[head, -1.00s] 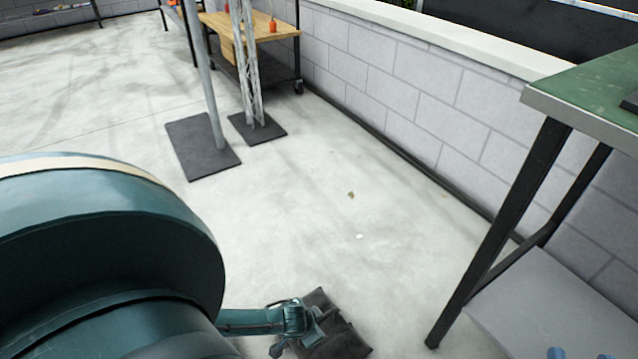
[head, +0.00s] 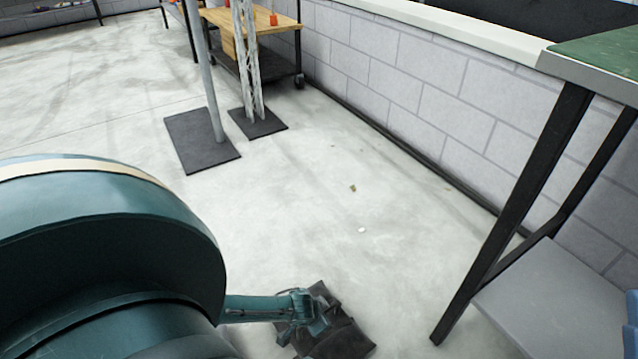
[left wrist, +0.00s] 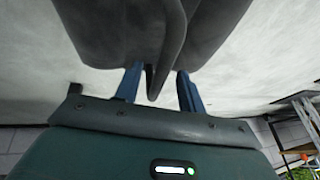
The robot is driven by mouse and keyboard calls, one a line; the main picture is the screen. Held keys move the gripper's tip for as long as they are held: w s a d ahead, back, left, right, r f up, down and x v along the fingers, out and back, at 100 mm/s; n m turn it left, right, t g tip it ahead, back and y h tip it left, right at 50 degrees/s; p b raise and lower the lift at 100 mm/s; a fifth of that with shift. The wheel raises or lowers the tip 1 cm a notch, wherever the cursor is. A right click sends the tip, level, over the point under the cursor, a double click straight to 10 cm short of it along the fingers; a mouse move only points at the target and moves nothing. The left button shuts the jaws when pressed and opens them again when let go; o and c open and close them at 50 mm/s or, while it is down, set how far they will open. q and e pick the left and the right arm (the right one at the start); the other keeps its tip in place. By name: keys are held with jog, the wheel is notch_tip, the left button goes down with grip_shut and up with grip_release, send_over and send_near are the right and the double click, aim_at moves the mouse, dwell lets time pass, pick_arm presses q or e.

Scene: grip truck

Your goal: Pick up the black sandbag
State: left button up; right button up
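The black sandbag (head: 343,336) lies on the floor at the bottom of the head view, partly covered by my left gripper (head: 301,333). In the left wrist view the sandbag (left wrist: 105,30) fills the top, and its dark strap (left wrist: 165,55) hangs between the two blue fingers of my left gripper (left wrist: 160,88). The fingers are apart, with a gap on both sides of the strap. My right gripper is not in view.
A green-topped table (head: 600,65) with dark legs and a grey lower shelf (head: 545,300) stands at the right. Truss stands on dark base plates (head: 203,140) and a wooden cart (head: 275,38) are farther back. The floor between is mostly clear.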

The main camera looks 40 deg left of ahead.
pick_arm(q)
jog(key=shift+f, duration=0.25)
dwell(0.3)
grip_shut()
dwell(0.5)
jog(key=shift+d, duration=0.15)
dwell(0.7)
jog(key=shift+w+r, duration=0.2)
jog(key=shift+w, duration=0.05)
